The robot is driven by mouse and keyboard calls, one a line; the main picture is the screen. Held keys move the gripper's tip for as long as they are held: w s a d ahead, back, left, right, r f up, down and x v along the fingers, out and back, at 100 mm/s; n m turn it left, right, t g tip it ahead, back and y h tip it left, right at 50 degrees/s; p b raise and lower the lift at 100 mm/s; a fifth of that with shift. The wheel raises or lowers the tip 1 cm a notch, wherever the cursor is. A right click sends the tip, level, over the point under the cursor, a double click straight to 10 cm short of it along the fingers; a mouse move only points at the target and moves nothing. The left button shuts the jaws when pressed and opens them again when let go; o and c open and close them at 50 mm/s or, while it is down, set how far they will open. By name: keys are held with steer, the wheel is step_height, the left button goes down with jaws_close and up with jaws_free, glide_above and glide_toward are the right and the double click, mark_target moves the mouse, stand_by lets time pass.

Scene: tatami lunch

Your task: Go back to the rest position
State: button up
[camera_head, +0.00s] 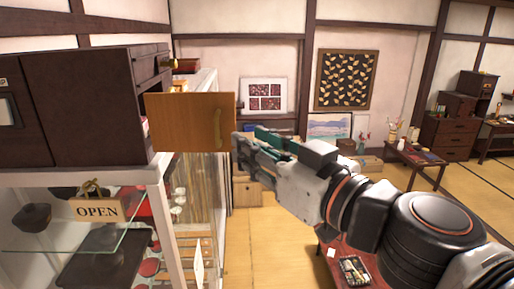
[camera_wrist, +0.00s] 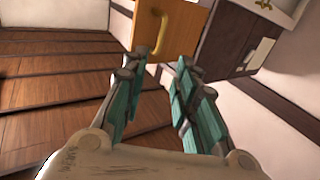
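My gripper (camera_head: 243,142) is in the middle of the head view, reaching left from my arm. In the wrist view my gripper (camera_wrist: 159,66) shows two teal-padded fingers spread apart with nothing between them. An orange-brown wooden panel (camera_head: 180,122) with a yellow handle (camera_head: 217,127) stands out from the dark cabinet, just left of my fingertips. In the wrist view the handle (camera_wrist: 161,34) lies beyond the fingertips, and the fingers are not around it. Whether a finger touches the panel's edge I cannot tell.
The dark cabinet (camera_head: 95,100) sits on a glass display case (camera_head: 100,225) holding dark bowls, with an OPEN sign (camera_head: 97,210). A low red table (camera_head: 336,262) is below my arm. A small table (camera_head: 412,160) and drawers (camera_head: 450,138) stand far right. Tatami floor (camera_head: 275,245) lies between.

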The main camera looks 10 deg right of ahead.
step_height(320, 180, down, 37)
steer(key=d+g+h+b, duration=0.15)
steer(key=g+b, duration=0.35)
steer(key=b, duration=1.6)
steer(key=s+d+f+m+g+h+b, duration=0.1)
steer(key=d+f+b, duration=0.3)
steer(key=f, duration=0.4)
steer(key=s+d+f+m+g+h+b, duration=0.1)
steer(key=d+f+m+h+b, duration=0.1)
steer(key=f+b, duration=0.4)
steer(key=s+d+f+m+g+h+b, duration=0.1)
steer(key=d+f+h+b, duration=0.3)
steer(key=f, duration=0.7)
steer(key=shift+s+d+f+m+g+b, duration=0.4)
steer(key=shift+d+m+b, duration=0.35)
steer(key=shift+d, duration=0.25)
steer(key=shift+w+a, duration=0.1)
steer(key=shift+a, duration=0.05)
